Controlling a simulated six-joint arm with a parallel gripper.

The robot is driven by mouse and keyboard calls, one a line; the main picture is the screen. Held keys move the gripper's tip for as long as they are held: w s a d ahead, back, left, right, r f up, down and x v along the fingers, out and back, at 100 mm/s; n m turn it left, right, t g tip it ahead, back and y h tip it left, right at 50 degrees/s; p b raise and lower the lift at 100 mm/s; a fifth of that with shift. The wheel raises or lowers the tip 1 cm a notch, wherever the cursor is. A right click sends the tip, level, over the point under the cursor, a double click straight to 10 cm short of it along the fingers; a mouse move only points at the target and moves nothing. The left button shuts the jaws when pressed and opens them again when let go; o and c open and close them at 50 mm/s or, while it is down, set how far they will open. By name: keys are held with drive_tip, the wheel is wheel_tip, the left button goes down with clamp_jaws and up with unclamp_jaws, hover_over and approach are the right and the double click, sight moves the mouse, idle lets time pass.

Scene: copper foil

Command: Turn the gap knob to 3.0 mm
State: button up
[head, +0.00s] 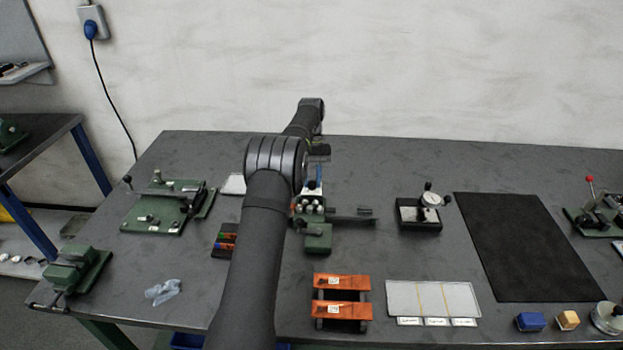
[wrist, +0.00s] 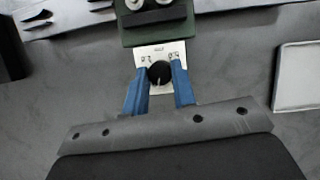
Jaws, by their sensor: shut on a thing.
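The gap knob (wrist: 160,73) is a small round black knob with a pale pointer line, on a white scale plate (wrist: 151,52) in the wrist view. The plate joins a green machine body (wrist: 165,30) with metal rollers. My gripper (wrist: 160,82) has its two blue fingers on either side of the knob, shut on it. The scale marks are too small to read, so I cannot tell the knob's setting. In the head view the green machine (head: 316,240) stands mid-table; my arm hides part of it, and the blue fingertips (head: 315,186) show just behind it.
A dial gauge (head: 430,199) and a black mat (head: 527,245) are on the right. A green fixture (head: 165,205) stands on the left.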

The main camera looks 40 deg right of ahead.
drive_tip(key=m+t, duration=0.1)
drive_tip(key=m, duration=0.2)
drive_tip(key=m+t+y, duration=0.1)
drive_tip(key=m, duration=0.2)
drive_tip(key=shift+s+d, duration=0.1)
drive_tip(key=shift+s, duration=0.05)
drive_tip(key=shift+m, duration=0.3)
drive_tip(key=o, duration=1)
